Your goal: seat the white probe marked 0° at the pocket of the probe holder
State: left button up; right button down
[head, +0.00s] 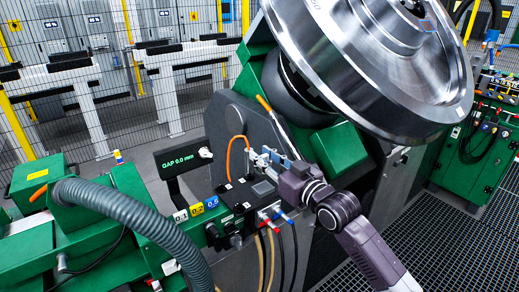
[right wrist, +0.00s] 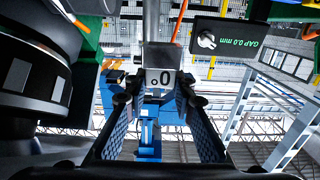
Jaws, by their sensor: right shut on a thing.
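My right gripper (head: 270,160) reaches in from the lower right in the head view, beside the base of the big steel wheel. In the right wrist view my right gripper (right wrist: 156,102) has its two fingers on either side of the white probe marked 0° (right wrist: 161,78), and it is shut on it. The probe's label appears upside down there. A grey block and upright bar show just beyond the probe in that view; I cannot tell whether they belong to the probe holder or whether the probe touches them. The pocket cannot be made out. My left gripper is not in view.
The steel rail wheel (head: 375,55) hangs over the work area. A black display (head: 180,162) reads GAP 0.0 mm. Tags 0.1, 0.2 and 0.5 (head: 196,209) sit on the green frame below it. A grey corrugated hose (head: 135,212) arches at left; cables hang near my right arm.

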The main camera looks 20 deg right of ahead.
jog(key=shift+s+r, duration=0.1)
jog(key=shift+s, duration=0.1)
jog(key=shift+p, duration=0.4)
jog(key=shift+f+b, duration=0.55)
jog(key=shift+f, duration=0.15)
jog(key=shift+f+b, duration=0.95)
jog(key=shift+f, duration=0.8)
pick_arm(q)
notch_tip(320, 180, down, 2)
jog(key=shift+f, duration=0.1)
pick_arm(e)
jog(key=shift+f, duration=0.1)
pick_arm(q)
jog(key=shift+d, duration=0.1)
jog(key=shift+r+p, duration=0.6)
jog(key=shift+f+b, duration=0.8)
pick_arm(e)
jog(key=shift+f, duration=1.25)
